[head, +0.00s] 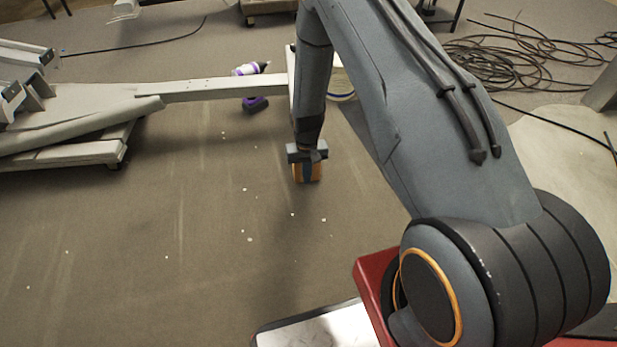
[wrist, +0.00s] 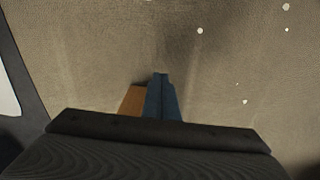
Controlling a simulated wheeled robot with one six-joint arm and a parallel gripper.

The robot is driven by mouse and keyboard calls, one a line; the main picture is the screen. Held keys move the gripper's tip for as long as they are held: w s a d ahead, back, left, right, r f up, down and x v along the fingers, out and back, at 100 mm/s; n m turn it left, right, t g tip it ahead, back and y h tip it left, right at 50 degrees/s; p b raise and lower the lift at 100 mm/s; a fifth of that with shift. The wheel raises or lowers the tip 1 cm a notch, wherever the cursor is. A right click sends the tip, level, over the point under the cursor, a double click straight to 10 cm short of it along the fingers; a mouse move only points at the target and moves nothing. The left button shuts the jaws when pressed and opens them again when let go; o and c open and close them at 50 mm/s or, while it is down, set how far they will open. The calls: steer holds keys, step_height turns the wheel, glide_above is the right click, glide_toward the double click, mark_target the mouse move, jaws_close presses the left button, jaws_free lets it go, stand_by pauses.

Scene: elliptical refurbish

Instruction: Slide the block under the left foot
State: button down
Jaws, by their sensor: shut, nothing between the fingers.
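The orange-brown wooden block (head: 317,173) is low near the floor in the middle of the head view. My gripper (head: 308,171) is shut, its blue fingers pointing down in front of the block and partly covering it. In the wrist view the block (wrist: 131,101) shows just left of the shut blue fingers (wrist: 161,96). I cannot tell whether they touch. The pale grey elliptical frame (head: 215,89) runs in from the left to a crosspiece (head: 292,75) behind my arm. My arm hides part of that end, and I cannot tell which foot is the left one.
A purple-and-white power tool (head: 252,85) lies by the beam. A wheeled dolly (head: 75,153) stands under the frame at left. Black cable coils (head: 520,60) lie at the upper right. The carpet in front and to the left is clear apart from small white scraps.

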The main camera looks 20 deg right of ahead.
step_height(320, 180, up, 6)
steer(key=p, duration=0.2)
steer(key=shift+d, duration=0.4)
steer(key=s+a+r+n, duration=0.1)
steer(key=s+a+r, duration=0.2)
steer(key=a+r, duration=0.45)
steer(key=s+a+r+n, duration=0.1)
steer(key=s+a+r, duration=0.25)
steer(key=r, duration=0.65)
steer(key=s+a+r+n, duration=0.1)
steer(key=s+a+r, duration=0.2)
steer(key=a+r, duration=0.45)
steer(key=s+r+n, duration=0.1)
steer(key=s+r, duration=0.5)
steer(key=s, duration=0.3)
steer(key=s+a+r+n+y, duration=0.1)
steer(key=s+r+n, duration=0.1)
steer(key=s+r, duration=0.4)
steer(key=s+a+r+n+p, duration=0.1)
steer(key=s+r, duration=0.5)
steer(key=s, duration=0.6)
steer(key=shift+s+a+n+y, duration=0.15)
steer(key=shift+s+n+y, duration=0.25)
